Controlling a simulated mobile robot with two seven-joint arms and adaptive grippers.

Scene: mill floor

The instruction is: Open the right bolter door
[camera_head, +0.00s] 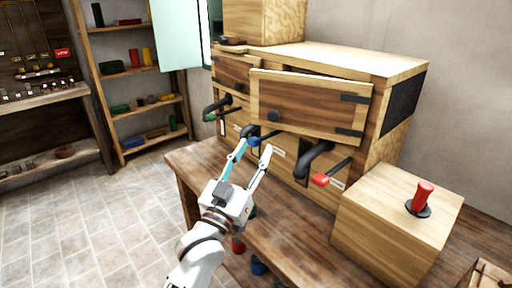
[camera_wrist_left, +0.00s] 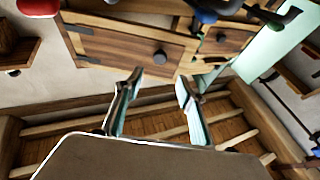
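The bolter is a wooden cabinet (camera_head: 345,60) with two doors side by side. Its right door (camera_head: 320,100) stands ajar, its left side swung out from the front, with dark hinges at its right edge. Its round dark knob (camera_head: 273,116) is near the lower left corner. The left door (camera_head: 232,71) looks shut. My left gripper (camera_head: 253,150) is open and empty, in front of and below the right door's knob. In the left wrist view, the open fingers (camera_wrist_left: 159,82) point towards the right door (camera_wrist_left: 120,43) and knob (camera_wrist_left: 160,57), apart from them. My right gripper is not in view.
Dark cranked handles with a red grip (camera_head: 320,180) and a blue grip (camera_head: 254,141) stick out below the doors. A wooden box (camera_head: 392,225) with a red lever (camera_head: 423,192) stands at the right. Shelves (camera_head: 135,75) line the left wall. The floor at left is clear.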

